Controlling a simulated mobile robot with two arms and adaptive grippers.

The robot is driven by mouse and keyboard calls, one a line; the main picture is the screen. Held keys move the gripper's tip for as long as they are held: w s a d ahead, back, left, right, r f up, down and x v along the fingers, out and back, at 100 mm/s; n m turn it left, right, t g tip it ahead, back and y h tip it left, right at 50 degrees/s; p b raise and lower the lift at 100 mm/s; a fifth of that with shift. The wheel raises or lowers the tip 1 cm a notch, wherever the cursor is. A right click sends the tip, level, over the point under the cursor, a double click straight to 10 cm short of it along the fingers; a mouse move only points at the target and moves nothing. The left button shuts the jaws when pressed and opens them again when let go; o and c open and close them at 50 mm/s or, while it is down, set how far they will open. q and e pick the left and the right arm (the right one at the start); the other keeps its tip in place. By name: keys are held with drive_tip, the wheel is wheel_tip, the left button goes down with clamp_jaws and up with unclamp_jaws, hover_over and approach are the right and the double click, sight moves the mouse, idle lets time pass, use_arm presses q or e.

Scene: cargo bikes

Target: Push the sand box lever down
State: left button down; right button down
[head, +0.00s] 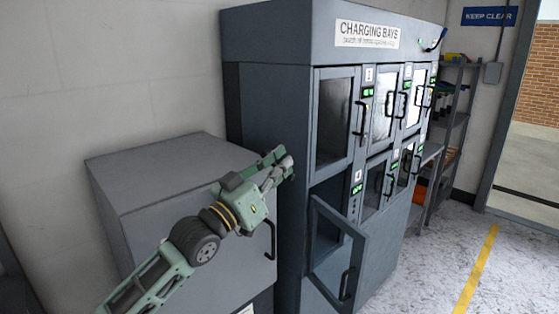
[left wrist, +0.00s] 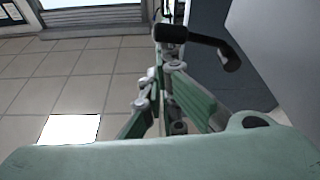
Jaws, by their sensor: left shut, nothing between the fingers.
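The sand box appears to be the grey box (head: 185,190) with a sloped lid, left of the charging cabinet in the head view. A dark bar lever (head: 272,240) shows on its front right side. My left gripper (head: 283,162) is shut and empty, in front of the box's upper right part and above the lever in the picture. In the left wrist view a black bar with a rounded end (left wrist: 205,41), which looks like the lever, lies just beyond the shut fingertips (left wrist: 165,62). I cannot tell whether they touch it. My right gripper is not in view.
The charging cabinet (head: 265,110) stands right beside the box. Its lower left door (head: 333,255) hangs open into the room. Shelves (head: 450,130) stand behind it. The floor (head: 430,275) to the right is clear, with a yellow line (head: 477,265).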

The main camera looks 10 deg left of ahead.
use_arm(q)
drive_tip(key=shift+w+a+f+m+g+h+b, duration=0.1)
drive_tip(key=shift+f+m+g+h+b, duration=0.25)
drive_tip(key=shift+f+m, duration=0.65)
drive_tip(key=shift+a+f+m+g+h+b, duration=0.1)
drive_tip(key=shift+f+m+g+h+b, duration=0.25)
drive_tip(key=shift+f+m, duration=0.6)
drive_tip(key=shift+r+m, duration=0.2)
drive_tip(key=shift+m, duration=0.05)
